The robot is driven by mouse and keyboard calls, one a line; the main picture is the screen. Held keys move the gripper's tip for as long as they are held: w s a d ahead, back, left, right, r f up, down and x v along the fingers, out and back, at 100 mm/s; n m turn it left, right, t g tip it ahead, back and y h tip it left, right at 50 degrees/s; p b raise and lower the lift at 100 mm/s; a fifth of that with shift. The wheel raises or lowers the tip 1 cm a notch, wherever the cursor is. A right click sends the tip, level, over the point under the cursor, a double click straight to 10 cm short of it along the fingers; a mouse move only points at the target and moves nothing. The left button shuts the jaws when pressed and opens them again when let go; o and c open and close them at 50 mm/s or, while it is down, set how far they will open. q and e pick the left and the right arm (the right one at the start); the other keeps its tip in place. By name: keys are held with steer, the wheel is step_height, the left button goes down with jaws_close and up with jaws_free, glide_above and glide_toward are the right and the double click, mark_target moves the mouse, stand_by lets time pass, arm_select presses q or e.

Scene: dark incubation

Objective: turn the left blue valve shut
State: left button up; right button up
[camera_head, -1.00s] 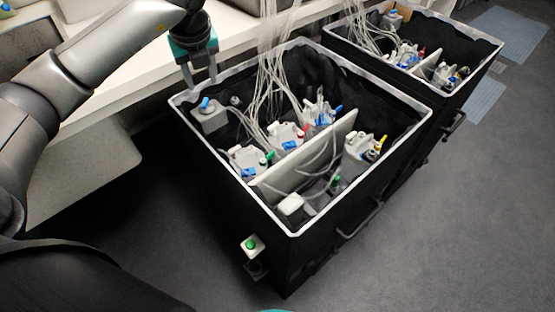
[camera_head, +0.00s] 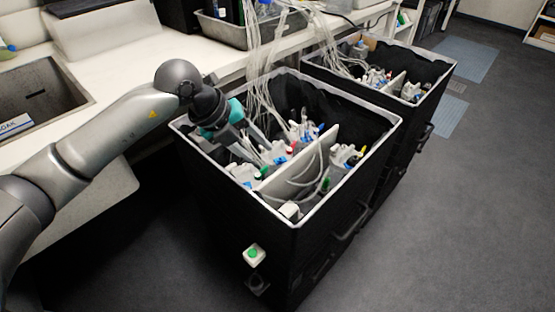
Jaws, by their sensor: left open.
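My left gripper (camera_head: 256,149) reaches over the near left corner of the front black bin (camera_head: 290,222). It is open, with its teal body tilted and its fingers pointing down and right into the bin. Its wrist and body cover the bin's left corner, and the blue valve that showed there earlier is hidden behind them. Another blue valve (camera_head: 321,127) shows farther right, beyond the fingers, among pale fittings. I cannot tell whether the fingers touch anything. My right gripper is not in view.
A white divider (camera_head: 300,165) splits the bin, with clear tubes (camera_head: 262,70) hanging into it. A second black bin (camera_head: 432,82) stands behind to the right. A white bench (camera_head: 120,72) with a sink (camera_head: 35,105) lies left. The grey floor (camera_head: 450,220) at right is clear.

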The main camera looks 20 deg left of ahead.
arm_select(q)
steer(key=s+d+r+h, duration=0.1)
steer(key=s+d+h, duration=0.1)
steer(key=d, duration=0.4)
steer(key=shift+d+m+h, duration=0.15)
steer(key=shift+m+h, duration=0.25)
steer(key=shift+h, duration=0.2)
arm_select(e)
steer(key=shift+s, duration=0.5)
arm_select(q)
steer(key=shift+o, duration=0.7)
steer(key=shift+r, duration=0.1)
steer(key=shift+w, duration=0.1)
